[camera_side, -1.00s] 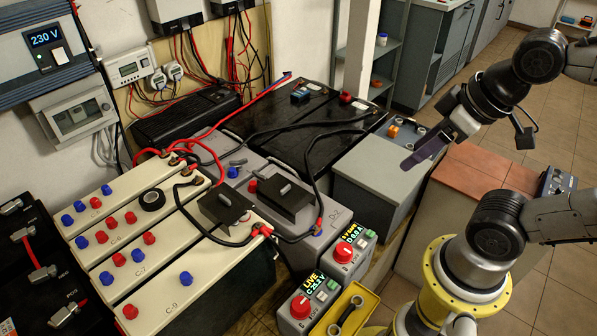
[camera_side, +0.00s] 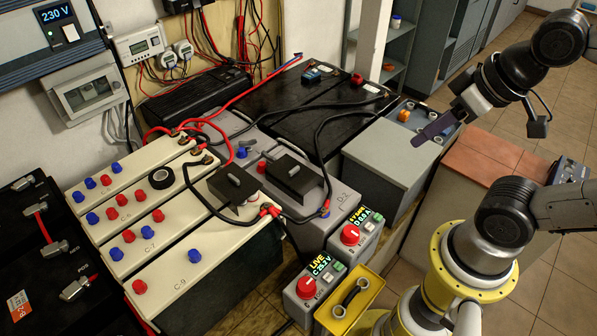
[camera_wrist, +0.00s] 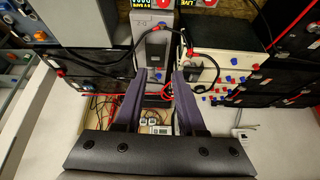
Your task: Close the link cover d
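The link cover d, a black box-shaped cover with a grey handle (camera_side: 297,176), sits on the grey battery marked D-2 (camera_side: 340,205). I cannot tell whether it is fully down. A similar black cover (camera_side: 235,192) stands left of it on the cream C batteries. My gripper (camera_side: 418,142) is up and right of cover d, above the grey box, well apart from it. In the wrist view its two purple fingers (camera_wrist: 164,74) stand apart with nothing held. Between their tips, farther off, shows a black cover (camera_wrist: 152,50) on the grey D-2 battery.
Red and black cables loop around both covers. Two meter boxes with red knobs, C (camera_side: 306,288) and D (camera_side: 350,236), stand in front. The grey box (camera_side: 385,165) lies between gripper and battery. Black batteries stand behind.

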